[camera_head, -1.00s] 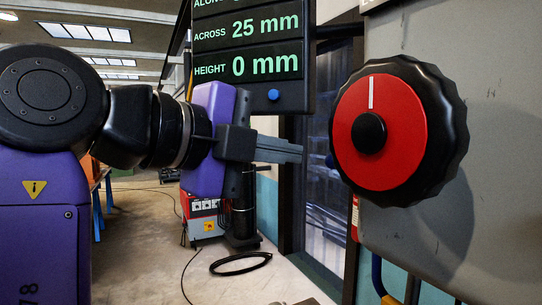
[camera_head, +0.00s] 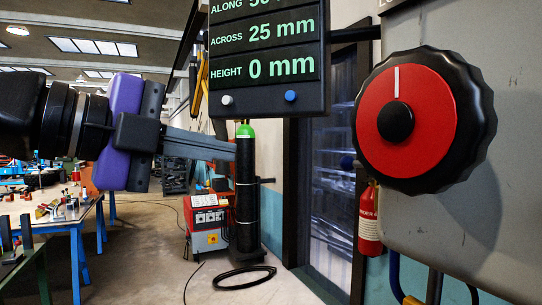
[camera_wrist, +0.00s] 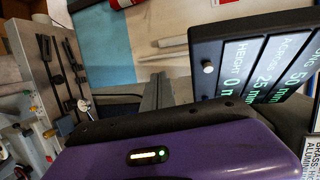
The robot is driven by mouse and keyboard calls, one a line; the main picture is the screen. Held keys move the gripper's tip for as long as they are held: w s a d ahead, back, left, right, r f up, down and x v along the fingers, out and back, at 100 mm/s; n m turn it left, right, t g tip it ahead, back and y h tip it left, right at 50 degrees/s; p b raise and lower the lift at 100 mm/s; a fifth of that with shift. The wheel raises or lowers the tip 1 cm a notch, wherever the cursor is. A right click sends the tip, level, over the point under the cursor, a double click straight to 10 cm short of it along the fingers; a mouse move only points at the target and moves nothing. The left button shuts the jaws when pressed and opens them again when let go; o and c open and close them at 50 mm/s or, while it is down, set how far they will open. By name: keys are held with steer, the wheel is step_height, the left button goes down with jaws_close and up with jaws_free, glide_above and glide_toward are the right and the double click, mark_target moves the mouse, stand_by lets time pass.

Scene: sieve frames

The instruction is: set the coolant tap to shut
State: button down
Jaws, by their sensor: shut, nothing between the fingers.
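A large round knob with a black scalloped rim and a red face (camera_head: 430,135) is mounted on the grey panel at the right of the head view. A white line on its face points straight up, and a black hub sits at its centre. I see no label that names it as the coolant tap. My gripper (camera_head: 232,150) is left of the knob, clearly apart from it, with its fingers together and empty, pointing right. In the wrist view my fingers (camera_wrist: 158,92) also show closed, and the knob is not visible there.
A display (camera_head: 267,55) reading across 25 mm and height 0 mm hangs above and between my gripper and the knob. A fire extinguisher (camera_head: 369,220) is below the knob. A gas cylinder (camera_head: 246,195) and red welding unit (camera_head: 208,222) stand behind. A blue-legged bench (camera_head: 50,212) is left.

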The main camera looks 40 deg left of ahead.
step_height(320, 180, down, 6)
steer(key=b, duration=0.1)
steer(key=n+t+y+b, duration=0.2)
steer(key=t+y, duration=0.2)
steer(key=t, duration=0.1)
glide_toward(344, 166)
steer(key=p+x, duration=0.5)
steer(key=x, duration=0.2)
steer(key=shift+s+r, duration=0.1)
